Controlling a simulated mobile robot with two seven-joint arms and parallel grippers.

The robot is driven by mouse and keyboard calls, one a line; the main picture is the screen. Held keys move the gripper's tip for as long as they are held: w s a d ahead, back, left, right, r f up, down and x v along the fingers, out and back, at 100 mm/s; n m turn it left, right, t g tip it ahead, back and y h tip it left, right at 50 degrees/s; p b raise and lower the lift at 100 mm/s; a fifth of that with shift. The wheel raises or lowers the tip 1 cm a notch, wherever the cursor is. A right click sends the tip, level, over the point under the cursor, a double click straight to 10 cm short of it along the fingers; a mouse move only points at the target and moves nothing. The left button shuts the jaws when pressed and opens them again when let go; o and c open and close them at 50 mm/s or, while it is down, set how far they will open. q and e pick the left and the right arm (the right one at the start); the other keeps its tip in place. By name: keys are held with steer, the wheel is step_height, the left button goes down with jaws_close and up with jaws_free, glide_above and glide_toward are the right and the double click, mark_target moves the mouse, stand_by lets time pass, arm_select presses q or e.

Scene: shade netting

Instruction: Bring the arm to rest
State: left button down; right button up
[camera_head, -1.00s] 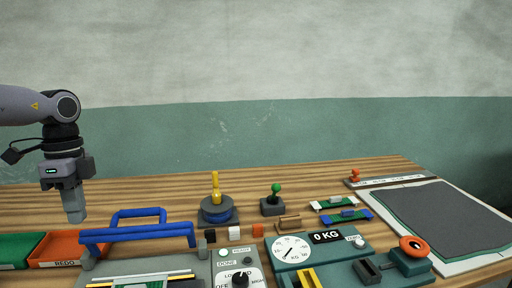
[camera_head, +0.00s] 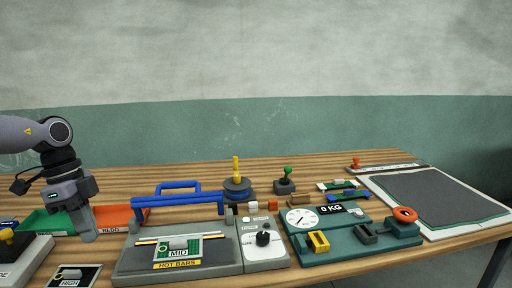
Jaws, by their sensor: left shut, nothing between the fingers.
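My left gripper (camera_head: 87,232) hangs from the grey arm at the left side. Its fingers are shut with nothing between them, and they point down at a slight tilt. They show in front of the green tray (camera_head: 45,222) and the orange tray (camera_head: 112,217) marked REDO, left of the hot-bar sealer. Whether the fingertips touch anything I cannot tell. My right gripper is not in view.
The sealer (camera_head: 135,262) with blue handles (camera_head: 178,200) stands right of the gripper. Beyond it are a control box (camera_head: 262,257), a teal scale and clamp base (camera_head: 345,245), and dark netting (camera_head: 435,198) on a white board. A card (camera_head: 72,277) lies at the front left.

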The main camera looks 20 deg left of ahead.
arm_select(q)
steer(key=d+f+n+t+h, duration=0.1)
steer(key=d+f+t+h, duration=0.2)
steer(key=f, duration=0.4)
steer(key=s+d+f+n+t, duration=0.1)
steer(key=d+f+n+t, duration=0.1)
steer(key=d+f+t, duration=0.45)
steer(key=d+f+n+t+h, duration=0.1)
steer(key=f+t+h, duration=0.15)
steer(key=f, duration=0.65)
steer(key=s+d+f+n+y, duration=0.3)
steer(key=s+d+f, duration=0.1)
steer(key=d, duration=0.4)
steer(key=s+d+f+n+g+y, duration=0.1)
steer(key=s+d+f+n+y, duration=0.2)
steer(key=d+f, duration=0.4)
steer(key=shift+s+d+n, duration=0.3)
steer(key=shift+s+d, duration=0.15)
steer(key=shift+s, duration=0.15)
steer(key=c, duration=1.8)
jaws_free()
